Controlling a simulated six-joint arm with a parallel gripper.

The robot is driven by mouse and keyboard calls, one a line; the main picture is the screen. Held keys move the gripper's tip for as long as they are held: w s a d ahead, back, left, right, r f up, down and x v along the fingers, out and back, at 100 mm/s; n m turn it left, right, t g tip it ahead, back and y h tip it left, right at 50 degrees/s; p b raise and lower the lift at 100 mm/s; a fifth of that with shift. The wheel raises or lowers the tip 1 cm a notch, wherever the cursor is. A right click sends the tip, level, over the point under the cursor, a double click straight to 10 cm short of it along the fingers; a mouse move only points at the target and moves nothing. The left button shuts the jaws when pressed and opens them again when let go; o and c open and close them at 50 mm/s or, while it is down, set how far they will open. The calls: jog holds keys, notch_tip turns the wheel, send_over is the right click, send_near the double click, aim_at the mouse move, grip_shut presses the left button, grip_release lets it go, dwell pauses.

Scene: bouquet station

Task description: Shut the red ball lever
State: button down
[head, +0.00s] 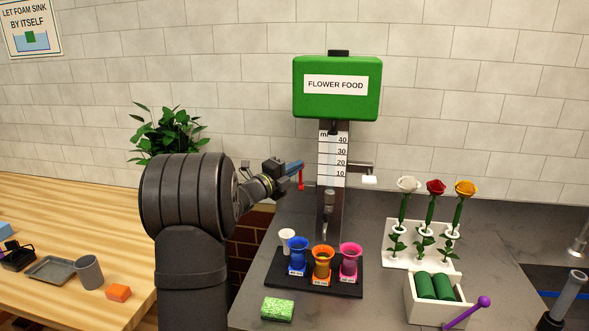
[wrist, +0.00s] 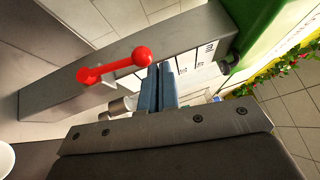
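The red ball lever (head: 301,179) shows at the left of the dispenser's scale column, just past my fingertips. In the wrist view the lever (wrist: 115,66) is a short red bar with a ball end, set at a slant across the grey metal column. My gripper (head: 296,166) points right toward the lever. In the wrist view its two blue fingers (wrist: 158,70) lie side by side with nothing seen between them. The ball is just left of the fingertips; whether they touch is not clear. The green FLOWER FOOD dispenser (head: 337,104) stands above the column.
A black tray (head: 272,284) with blue, orange and pink vases and a white cup (head: 287,236) stands below. A flower rack (head: 398,257) and a box of green foam (head: 420,312) are at the right.

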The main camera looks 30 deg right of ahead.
jog(key=s+a+r, duration=0.1)
jog(key=a, duration=0.8)
jog(key=shift+s+a+r, duration=0.35)
jog(key=shift+s+r, duration=0.05)
jog(key=shift+d, duration=0.1)
jog(key=d+f, duration=0.3)
jog(key=d, duration=0.5)
jog(key=shift+w+f, duration=0.15)
jog(key=shift+f, duration=0.05)
